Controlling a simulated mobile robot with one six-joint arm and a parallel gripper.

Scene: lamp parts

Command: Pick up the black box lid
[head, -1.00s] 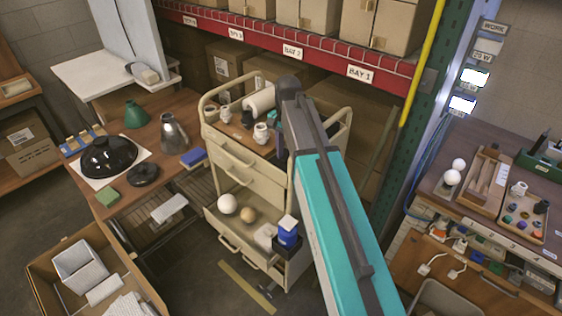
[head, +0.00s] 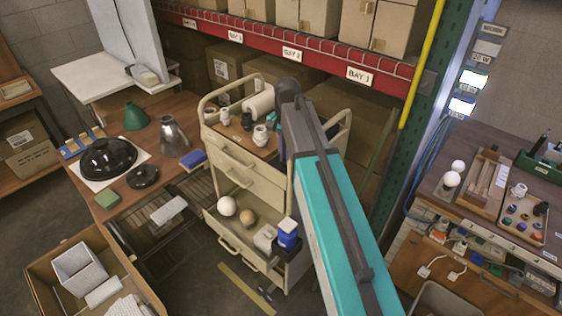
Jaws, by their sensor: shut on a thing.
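My arm (head: 350,240), teal and grey, rises from the lower right to its elbow in front of the beige cart. A short teal part of it (head: 280,125) shows behind the elbow over the cart top. My gripper is hidden behind the arm, so I cannot see its fingers or what they hold. I cannot pick out a black box lid for certain. A small black open box (head: 286,254) at the cart's lower right corner has a blue thing with a white top (head: 288,234) in it, partly beside my arm.
The beige cart (head: 241,180) carries white cups and a paper roll on top. A black lamp shade (head: 108,157) and a round black base (head: 143,176) are on the left wooden table. A right-hand bench (head: 435,205) holds trays. An open cardboard box (head: 150,285) stands lower left.

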